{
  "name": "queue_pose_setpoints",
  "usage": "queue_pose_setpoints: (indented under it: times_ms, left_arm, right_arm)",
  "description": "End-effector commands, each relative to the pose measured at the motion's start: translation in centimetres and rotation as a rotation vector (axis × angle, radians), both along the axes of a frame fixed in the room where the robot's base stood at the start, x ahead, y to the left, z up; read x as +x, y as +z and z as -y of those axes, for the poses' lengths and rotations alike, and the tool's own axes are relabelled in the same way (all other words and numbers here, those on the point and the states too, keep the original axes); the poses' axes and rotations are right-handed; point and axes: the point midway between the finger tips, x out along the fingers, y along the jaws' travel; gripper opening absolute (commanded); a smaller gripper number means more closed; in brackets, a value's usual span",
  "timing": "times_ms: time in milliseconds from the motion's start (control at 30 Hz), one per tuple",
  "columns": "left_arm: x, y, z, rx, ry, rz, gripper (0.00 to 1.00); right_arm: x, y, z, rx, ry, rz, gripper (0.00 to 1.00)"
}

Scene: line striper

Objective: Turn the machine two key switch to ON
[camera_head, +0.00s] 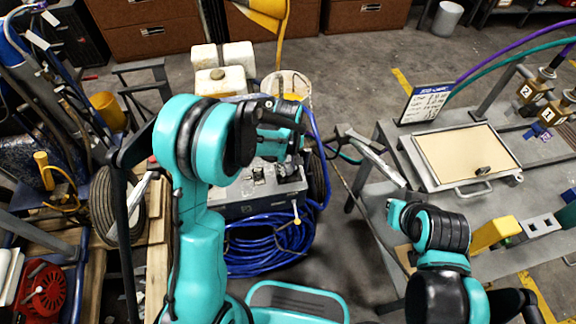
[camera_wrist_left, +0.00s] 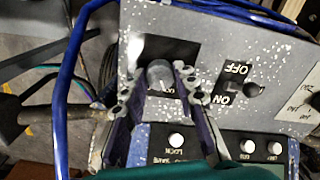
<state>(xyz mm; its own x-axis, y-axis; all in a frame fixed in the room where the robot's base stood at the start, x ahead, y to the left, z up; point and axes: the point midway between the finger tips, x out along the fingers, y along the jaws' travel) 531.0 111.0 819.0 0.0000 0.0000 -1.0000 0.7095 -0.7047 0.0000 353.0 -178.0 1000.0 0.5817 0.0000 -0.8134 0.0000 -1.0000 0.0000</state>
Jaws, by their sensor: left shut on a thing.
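A grey speckled control panel (camera_wrist_left: 210,30) fills much of the left wrist view. A dark switch knob (camera_wrist_left: 251,89) sits right of centre, with OFF and ON labels that read upside down. My left gripper (camera_wrist_left: 160,92) is shut around a grey round knob (camera_wrist_left: 159,74), left of that switch. The label under the grey knob is mostly hidden by the fingers. In the head view my left gripper (camera_head: 288,170) reaches down at the machine (camera_head: 238,209), and its fingertips are hard to make out. My right arm is at the lower right; its fingers do not show.
A coiled blue hose (camera_head: 265,245) lies in front of the machine, and a blue hose (camera_wrist_left: 65,95) runs along the panel's left side. A metal bench (camera_head: 385,135) with a framed board (camera_head: 462,155) stands at right. Jugs (camera_head: 222,80) stand behind the machine.

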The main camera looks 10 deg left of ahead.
Motion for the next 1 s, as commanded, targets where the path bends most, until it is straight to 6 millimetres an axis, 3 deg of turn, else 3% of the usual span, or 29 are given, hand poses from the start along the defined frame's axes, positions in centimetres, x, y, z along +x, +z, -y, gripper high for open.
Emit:
queue_pose_setpoints:
  times_ms: [367,1000]
  left_arm:
    - [-0.01,-0.05,0.0,0.0,-0.099,0.0,0.0]
    - [-0.01,-0.05,0.01,0.0,-0.665,0.0,0.0]
  right_arm:
    - [0.0,-0.17,0.0,0.0,0.0,0.0,0.0]
    - [-0.01,-0.77,0.0,0.0,0.0,0.0,0.0]
